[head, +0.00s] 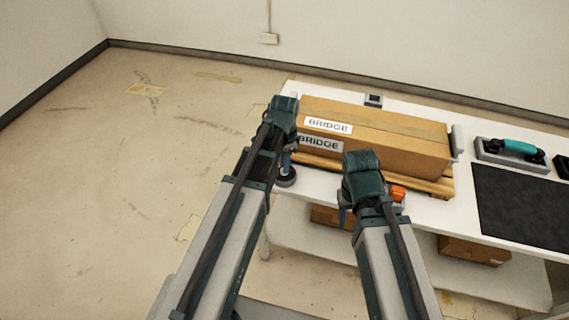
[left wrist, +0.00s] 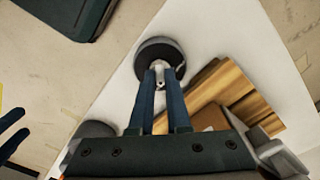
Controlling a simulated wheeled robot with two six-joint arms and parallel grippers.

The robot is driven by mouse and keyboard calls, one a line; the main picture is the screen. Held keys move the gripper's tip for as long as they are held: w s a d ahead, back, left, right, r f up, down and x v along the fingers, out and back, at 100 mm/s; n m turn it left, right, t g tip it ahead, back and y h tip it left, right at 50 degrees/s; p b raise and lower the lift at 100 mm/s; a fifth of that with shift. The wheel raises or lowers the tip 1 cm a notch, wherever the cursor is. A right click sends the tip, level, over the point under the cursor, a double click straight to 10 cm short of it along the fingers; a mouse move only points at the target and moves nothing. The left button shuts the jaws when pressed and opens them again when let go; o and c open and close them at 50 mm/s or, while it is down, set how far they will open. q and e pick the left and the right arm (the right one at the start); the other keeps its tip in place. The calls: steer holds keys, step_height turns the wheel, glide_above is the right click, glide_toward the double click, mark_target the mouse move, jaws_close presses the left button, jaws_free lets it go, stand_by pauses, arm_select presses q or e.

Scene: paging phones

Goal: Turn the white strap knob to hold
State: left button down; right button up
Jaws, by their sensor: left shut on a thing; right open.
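A round dark dial (head: 287,178) with a grey rim lies flat on the white table at its left end, beside the box. It also shows in the left wrist view (left wrist: 150,49). The small white knob (left wrist: 160,76) stands at the dial's near side, between my left fingertips. My left gripper (head: 287,163) points down and is shut on this knob; its blue fingers (left wrist: 161,78) flank it. Any marking for hold cannot be read. My right gripper (head: 345,212) is open and empty at the table's front edge, left of an orange knob (head: 398,192).
A cardboard box (head: 400,145) labelled BRIDGE lies on a wooden pallet (head: 440,187) right of my left gripper. A grey unit with a teal handle (head: 517,147) and a black mat (head: 520,205) are farther right. Cartons (head: 475,250) sit on the shelf below. The floor at left is clear.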

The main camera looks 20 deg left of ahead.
stand_by(0.5)
arm_select(q)
steer(key=c, duration=0.9)
jaws_free()
step_height(320, 180, up, 14)
steer(key=p, duration=1.3)
steer(key=shift+f+p, duration=0.1)
steer(key=shift+p, duration=0.3)
steer(key=s+d+n, duration=0.2)
steer(key=s+d, duration=0.1)
steer(key=s, duration=0.1)
steer(key=s+d+n+b, duration=0.1)
steer(key=s+d, duration=0.3)
steer(key=s, duration=0.1)
steer(key=s+d+f+n+y, duration=0.1)
steer(key=s+d+n, duration=0.1)
steer(key=s, duration=0.3)
steer(key=shift+s+d+f+n, duration=0.1)
steer(key=shift+d+n, duration=0.2)
steer(key=shift+d, duration=0.45)
